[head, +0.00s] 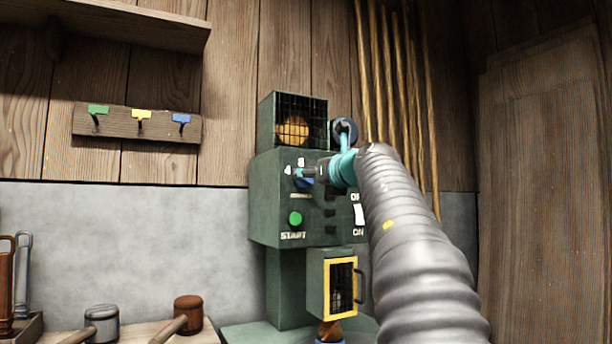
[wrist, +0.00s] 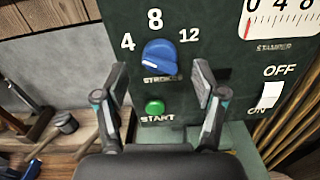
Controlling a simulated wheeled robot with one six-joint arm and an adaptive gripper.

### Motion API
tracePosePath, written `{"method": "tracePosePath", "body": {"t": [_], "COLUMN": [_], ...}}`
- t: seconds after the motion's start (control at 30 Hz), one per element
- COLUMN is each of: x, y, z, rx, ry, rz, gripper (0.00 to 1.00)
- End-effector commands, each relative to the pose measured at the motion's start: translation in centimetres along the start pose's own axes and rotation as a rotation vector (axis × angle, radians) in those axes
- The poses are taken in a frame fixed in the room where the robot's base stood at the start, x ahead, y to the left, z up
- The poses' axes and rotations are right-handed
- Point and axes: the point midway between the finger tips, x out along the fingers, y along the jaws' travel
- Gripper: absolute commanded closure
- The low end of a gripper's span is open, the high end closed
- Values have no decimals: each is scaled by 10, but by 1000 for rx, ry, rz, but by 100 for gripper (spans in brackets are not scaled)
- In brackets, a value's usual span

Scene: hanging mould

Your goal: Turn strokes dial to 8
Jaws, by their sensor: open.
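The strokes dial (wrist: 159,57) is a blue knob on the dark green machine panel, with 4 at its left, 8 above and 12 at its right. I cannot tell for sure which number it points to. My gripper (wrist: 160,73) is open, with one finger on each side and a little below the dial in the wrist view. The fingers look apart from the knob. In the head view my gripper (head: 311,172) is in front of the dial (head: 302,183) and hides part of it and the 12.
A green START button (wrist: 154,107) is below the dial. A white OFF/ON switch (wrist: 270,95) and a STAMPER gauge (wrist: 282,18) are on the right of the panel. A yellow-framed cage door (head: 340,287) is below. Mallets (head: 188,313) lie on the bench at left.

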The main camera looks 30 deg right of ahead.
Motion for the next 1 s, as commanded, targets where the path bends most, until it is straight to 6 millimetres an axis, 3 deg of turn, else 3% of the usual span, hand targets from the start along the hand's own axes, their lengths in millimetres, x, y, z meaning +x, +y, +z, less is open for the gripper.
{"method": "tracePosePath", "body": {"t": [0.2,0.6,0.83,1.0], "x": [24,30,30,30], "y": [0,0,0,1], "z": [1,0,0,0], "rx": [0,1,1,3], "ry": [1,0,0,0], "rz": [1,0,0,0], "gripper": [30,30,88,90]}}
